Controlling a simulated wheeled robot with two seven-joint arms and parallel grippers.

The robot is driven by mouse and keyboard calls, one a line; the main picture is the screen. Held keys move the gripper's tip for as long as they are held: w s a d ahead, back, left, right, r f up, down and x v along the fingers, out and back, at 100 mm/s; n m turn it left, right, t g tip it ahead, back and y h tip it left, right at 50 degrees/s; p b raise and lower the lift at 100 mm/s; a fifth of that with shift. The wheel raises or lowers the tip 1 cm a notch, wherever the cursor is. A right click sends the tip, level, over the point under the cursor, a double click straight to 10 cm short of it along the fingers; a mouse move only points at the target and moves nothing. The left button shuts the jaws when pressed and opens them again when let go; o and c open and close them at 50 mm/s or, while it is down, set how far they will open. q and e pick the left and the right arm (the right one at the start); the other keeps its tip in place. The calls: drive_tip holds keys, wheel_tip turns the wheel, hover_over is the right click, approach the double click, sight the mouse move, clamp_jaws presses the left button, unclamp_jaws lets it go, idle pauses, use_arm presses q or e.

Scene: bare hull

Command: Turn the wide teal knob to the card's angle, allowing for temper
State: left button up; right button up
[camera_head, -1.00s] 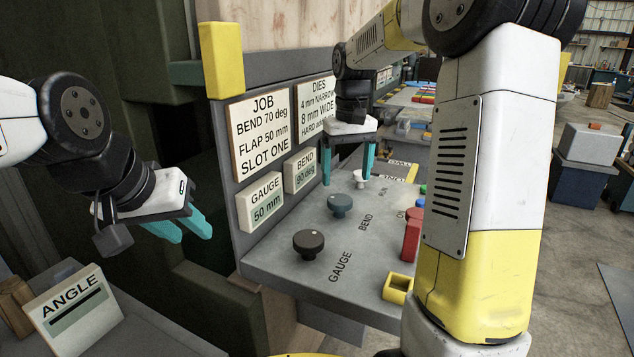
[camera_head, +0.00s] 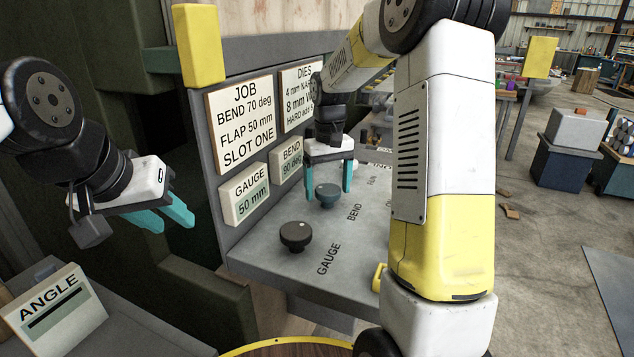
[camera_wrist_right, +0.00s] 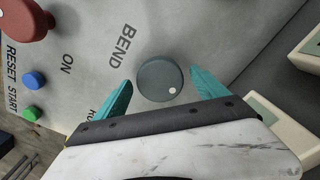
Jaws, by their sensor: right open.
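The wide teal knob (camera_head: 327,195) sits on the grey console beside the word BEND, with a pale dot on its top. In the right wrist view the knob (camera_wrist_right: 160,81) lies between my right gripper's teal fingertips, with its dot toward the palm. My right gripper (camera_head: 327,195) is open, pointing down, one finger on each side; contact is not visible. The JOB card (camera_head: 243,127) reads BEND 70 deg, FLAP 50 mm, SLOT ONE. The BEND readout (camera_head: 290,161) shows about 90 deg. The DIES card (camera_head: 297,95) is partly hidden by my right arm. My left gripper (camera_head: 168,219) is open and empty.
A black knob (camera_head: 296,236) stands by GAUGE, whose readout (camera_head: 250,194) shows 50 mm. An ANGLE card (camera_head: 52,307) stands lower left. A red handle (camera_wrist_right: 28,20), blue button (camera_wrist_right: 34,80) and green button (camera_wrist_right: 30,113) sit beyond BEND. My right arm hides the console's right part.

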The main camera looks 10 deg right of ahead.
drive_tip(key=shift+c, duration=0.4)
drive_tip(key=c, duration=1.3)
drive_tip(key=shift+m, duration=0.4)
drive_tip(key=m, duration=0.3)
drive_tip(key=shift+m, duration=2.5)
drive_tip(key=o, duration=1.4)
